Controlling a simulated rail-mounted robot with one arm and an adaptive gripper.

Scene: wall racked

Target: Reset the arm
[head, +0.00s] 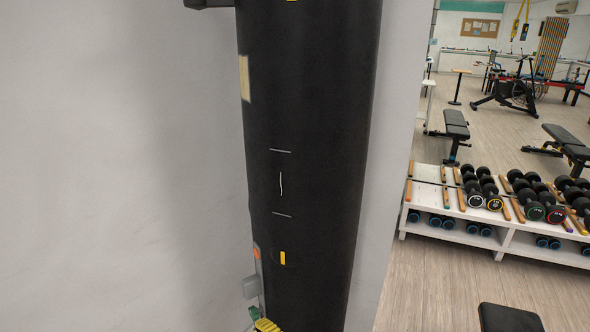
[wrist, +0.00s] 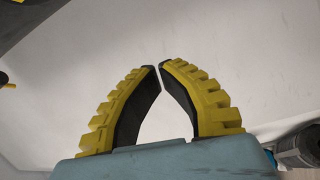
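My gripper shows in the wrist view (wrist: 159,67). Its two yellow ribbed fingers with black inner pads curve inward and meet, or nearly meet, at the tips. Nothing is held between them; only pale wall shows in the narrow gap below the tips. In the head view, a small yellow ribbed part at the bottom edge looks like one of my fingers, beside the lower left of a tall black cylinder (head: 315,120).
The black cylinder stands close in front of a pale wall (head: 110,150). At right, a white rack (head: 423,202) holds several dumbbells. Benches (head: 455,128) and an exercise bike (head: 508,92) stand farther back. A grey cylindrical part (wrist: 299,147) shows at lower right in the wrist view.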

